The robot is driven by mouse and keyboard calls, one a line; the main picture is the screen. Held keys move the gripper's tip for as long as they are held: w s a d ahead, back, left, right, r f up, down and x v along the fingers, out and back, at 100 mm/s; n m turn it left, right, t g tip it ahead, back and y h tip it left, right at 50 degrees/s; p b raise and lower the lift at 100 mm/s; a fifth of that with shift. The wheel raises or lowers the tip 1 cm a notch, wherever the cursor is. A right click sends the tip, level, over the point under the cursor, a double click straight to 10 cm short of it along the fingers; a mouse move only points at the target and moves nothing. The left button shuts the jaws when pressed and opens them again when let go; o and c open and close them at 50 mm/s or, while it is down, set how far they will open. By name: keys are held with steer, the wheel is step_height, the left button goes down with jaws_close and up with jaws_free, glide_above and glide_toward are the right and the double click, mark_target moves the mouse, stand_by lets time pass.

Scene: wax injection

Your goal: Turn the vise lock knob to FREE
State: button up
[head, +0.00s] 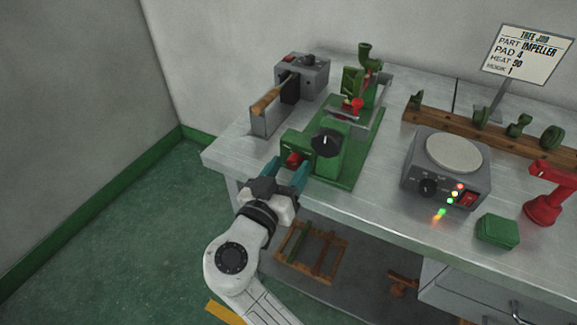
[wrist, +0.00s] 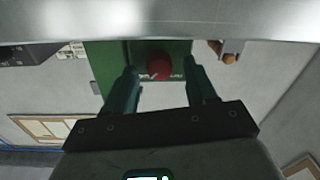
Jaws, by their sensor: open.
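The red knob (head: 293,159) sits on the front face of the green vise machine, at the left part of the bench. In the wrist view the red knob (wrist: 158,65) shows against a green panel, with small white lettering on both sides that I cannot read. A pale mark shows at its lower left edge. My gripper (head: 288,172) is open in front of the knob, its two teal fingers pointing at the panel. In the wrist view my gripper (wrist: 162,84) has one finger on each side of the knob, with gaps between. I cannot tell how deep the fingertips reach.
A black dial (head: 326,143) tops the green block behind the knob. A grey box with a wooden-handled tool (head: 272,97) stands left. A grey hot-plate unit (head: 445,170), a green block (head: 497,231) and a red stand (head: 545,205) stand right. The bench edge (head: 395,234) runs beside my arm.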

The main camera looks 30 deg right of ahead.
steer(key=shift+w+d, duration=0.15)
steer(key=shift+d, duration=0.05)
jaws_close()
stand_by(0.5)
